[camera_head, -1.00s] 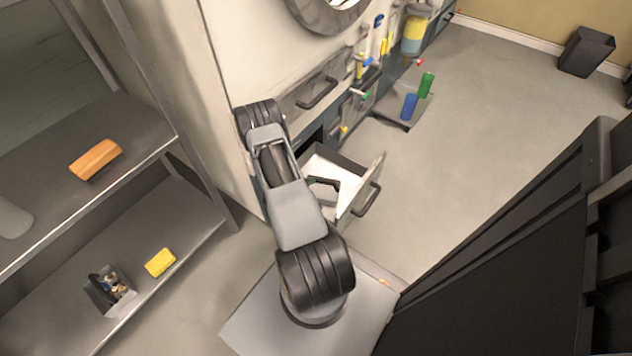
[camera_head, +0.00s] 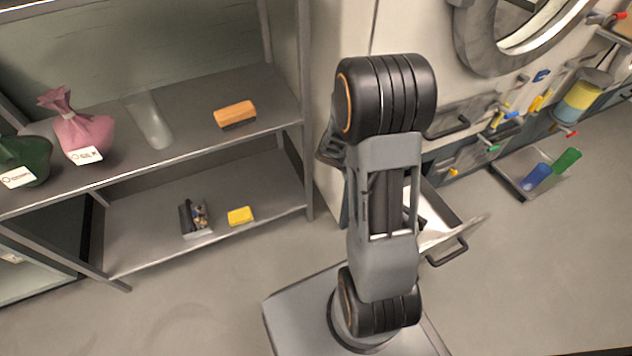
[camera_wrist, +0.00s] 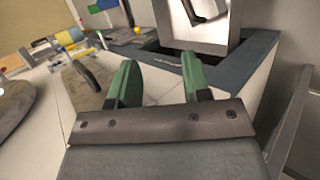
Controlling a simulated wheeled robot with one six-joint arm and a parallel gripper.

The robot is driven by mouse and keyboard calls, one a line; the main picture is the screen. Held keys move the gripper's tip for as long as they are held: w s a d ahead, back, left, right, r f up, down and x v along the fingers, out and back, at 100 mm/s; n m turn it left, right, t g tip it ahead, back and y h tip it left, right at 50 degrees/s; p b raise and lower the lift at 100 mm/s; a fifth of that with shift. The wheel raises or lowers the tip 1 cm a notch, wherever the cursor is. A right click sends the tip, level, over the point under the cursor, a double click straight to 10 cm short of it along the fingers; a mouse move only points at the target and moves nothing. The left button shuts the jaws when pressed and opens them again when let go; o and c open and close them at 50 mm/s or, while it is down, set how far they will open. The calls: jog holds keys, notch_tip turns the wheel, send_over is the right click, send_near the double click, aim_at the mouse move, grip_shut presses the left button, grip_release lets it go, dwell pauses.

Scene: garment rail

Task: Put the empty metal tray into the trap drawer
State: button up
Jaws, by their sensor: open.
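The trap drawer (camera_head: 437,222) stands pulled out low on the machine's front, to the right of my arm in the head view. Its pale inside and dark handle show, but my arm hides its left part. In the wrist view, a pale panel with a dark handle (camera_wrist: 205,10) stands behind a dark opening with a slate-coloured frame (camera_wrist: 262,48). My gripper (camera_wrist: 160,80) has two green fingers, apart with nothing between them, in front of this frame. In the head view my arm hides the gripper. I cannot make out an empty metal tray.
On the lower shelf are a small grey container (camera_head: 196,218) with items in it and a yellow block (camera_head: 240,216). The upper shelf holds an orange brush (camera_head: 235,113), a clear vessel, and pink and green bags. A floor tray (camera_head: 508,178) carries blue and green pieces.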

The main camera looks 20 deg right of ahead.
jog(key=s+a+r+n+t+y, duration=0.1)
jog(key=s+a+r+t+y, duration=0.1)
jog(key=a+r, duration=0.4)
jog(key=s+a+r+n+t+y, duration=0.1)
jog(key=a+r+t+y, duration=0.3)
jog(key=a, duration=1)
notch_tip(320, 180, up, 3)
jog(key=y, duration=0.2)
jog(key=shift+s+a+r+y, duration=0.2)
jog(key=shift+s+a+y, duration=0.05)
jog(key=shift+s+y, duration=0.1)
notch_tip(320, 180, up, 36)
jog(key=t+p, duration=0.1)
jog(key=p, duration=3.3)
jog(key=shift+s+r, duration=0.15)
jog(key=shift+a, duration=0.15)
